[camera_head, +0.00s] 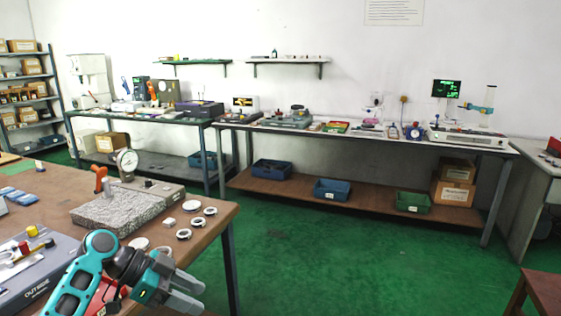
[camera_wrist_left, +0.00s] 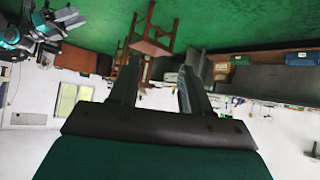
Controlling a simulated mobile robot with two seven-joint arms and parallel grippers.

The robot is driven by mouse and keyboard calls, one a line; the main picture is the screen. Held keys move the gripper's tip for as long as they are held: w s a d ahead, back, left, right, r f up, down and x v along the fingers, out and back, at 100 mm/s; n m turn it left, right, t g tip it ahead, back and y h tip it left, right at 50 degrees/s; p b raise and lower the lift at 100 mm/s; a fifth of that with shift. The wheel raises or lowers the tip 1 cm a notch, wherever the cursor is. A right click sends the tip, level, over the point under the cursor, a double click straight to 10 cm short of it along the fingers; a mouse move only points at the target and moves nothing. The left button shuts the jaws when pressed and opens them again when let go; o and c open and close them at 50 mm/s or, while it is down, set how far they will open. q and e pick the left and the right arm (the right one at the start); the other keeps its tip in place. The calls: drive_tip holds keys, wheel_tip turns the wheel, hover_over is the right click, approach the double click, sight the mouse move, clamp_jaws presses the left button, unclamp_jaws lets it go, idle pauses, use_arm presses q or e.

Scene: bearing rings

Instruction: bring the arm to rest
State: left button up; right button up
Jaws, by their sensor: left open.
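My left gripper (camera_head: 188,292) is in the lower left of the head view, beyond the near table's right edge. It also shows in the left wrist view (camera_wrist_left: 158,88), with its two fingers spread apart and nothing between them. My left arm (camera_head: 85,270) comes in from the lower left, teal and black. Several bearing rings (camera_head: 197,222) lie on the brown table (camera_head: 222,222) above and behind the gripper, apart from it. My right gripper is not in the head view; a teal and grey arm part (camera_wrist_left: 38,30) shows at the upper left of the wrist view.
A granite block (camera_head: 115,212) with a dial gauge (camera_head: 127,160) stands on the near table. A grey device (camera_head: 35,275) is by my arm. A long bench (camera_head: 350,130) with instruments runs along the wall. Green floor (camera_head: 330,250) is clear. A wooden stool (camera_head: 540,290) is at lower right.

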use_arm(q)
drive_tip(key=w+a+n+t+y, duration=0.6)
drive_tip(key=w+a+n+t, duration=0.25)
drive_tip(key=w, duration=0.25)
drive_tip(key=w+a+r+n+t+y, duration=0.2)
drive_tip(key=w+a+r+t+y, duration=0.1)
drive_tip(key=a+r, duration=0.15)
drive_tip(key=w+a+r+n+t+y, duration=0.2)
drive_tip(key=a+r+t+y, duration=0.15)
drive_tip(key=r, duration=0.25)
drive_tip(key=s+d+f+g+h, duration=0.1)
drive_tip(key=s+d+f, duration=0.2)
drive_tip(key=s+f, duration=0.35)
drive_tip(key=s+d+f+m+g+h, duration=0.1)
drive_tip(key=s+d+f, duration=0.35)
drive_tip(key=f, duration=0.25)
drive_tip(key=s+d+f+g+h, duration=0.1)
drive_tip(key=s+d+f+h, duration=0.15)
drive_tip(key=s+f, duration=0.4)
drive_tip(key=s+d+f+g, duration=0.1)
drive_tip(key=s+d+f, duration=0.2)
drive_tip(key=s, duration=0.7)
drive_tip(key=s+d+f+g, duration=0.2)
drive_tip(key=s+d+f, duration=0.2)
drive_tip(key=s, duration=0.6)
drive_tip(key=shift+d+f+n, duration=0.15)
drive_tip(key=shift+f+n, duration=0.3)
drive_tip(key=shift+f, duration=0.2)
drive_tip(key=shift+w, duration=0.1)
drive_tip(key=shift+c, duration=0.5)
